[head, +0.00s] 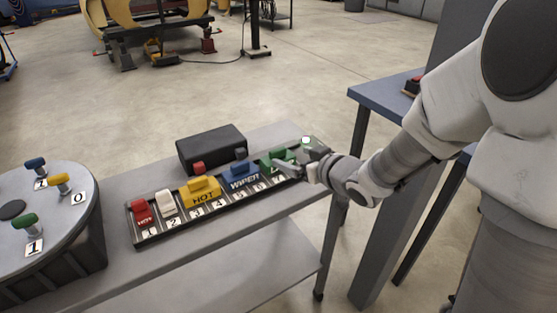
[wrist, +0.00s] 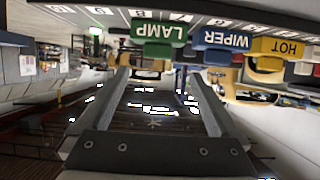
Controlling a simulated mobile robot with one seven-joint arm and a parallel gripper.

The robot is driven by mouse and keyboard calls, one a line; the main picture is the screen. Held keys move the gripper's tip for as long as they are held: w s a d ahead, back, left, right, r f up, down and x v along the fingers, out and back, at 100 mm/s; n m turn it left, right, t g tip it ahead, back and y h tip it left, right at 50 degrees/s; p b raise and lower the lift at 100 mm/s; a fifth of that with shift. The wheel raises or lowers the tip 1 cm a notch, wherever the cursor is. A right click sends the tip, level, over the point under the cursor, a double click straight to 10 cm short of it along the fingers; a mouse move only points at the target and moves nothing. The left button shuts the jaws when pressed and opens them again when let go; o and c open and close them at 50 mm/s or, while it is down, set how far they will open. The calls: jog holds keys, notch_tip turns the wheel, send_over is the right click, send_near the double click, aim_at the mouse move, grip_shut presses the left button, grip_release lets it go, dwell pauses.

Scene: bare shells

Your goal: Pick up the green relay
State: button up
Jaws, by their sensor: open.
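The green relay (head: 272,161) sits in the right part of a dark slotted rack on the grey table, right of the blue relay. In the wrist view, the green relay (wrist: 158,33) has a LAMP label and a narrower green grip, and looks upside down. My gripper (head: 302,162) is close to its right side in the head view and partly hides that end of the rack. In the wrist view, my gripper (wrist: 155,78) is open, with its fingers apart and nothing between them. The relay lies beyond the fingertips, roughly in line with the gap; contact is not visible.
The rack (head: 180,222) also holds a red relay (head: 142,211), a white relay (head: 166,203), a yellow relay (head: 202,189) and the blue relay (head: 239,174). A black box (head: 211,147) stands behind. A round grey stand (head: 62,205) with coloured knobs is at left.

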aim_at(278, 150)
jog(key=b+x, duration=0.1)
jog(key=x, duration=0.3)
jog(key=shift+w+a+f, duration=0.1)
jog(key=shift+w+f, duration=0.1)
jog(key=b+x, duration=0.2)
jog(key=x, duration=0.3)
jog(key=shift+w, duration=0.2)
grip_shut()
jog(key=shift+r, duration=0.15)
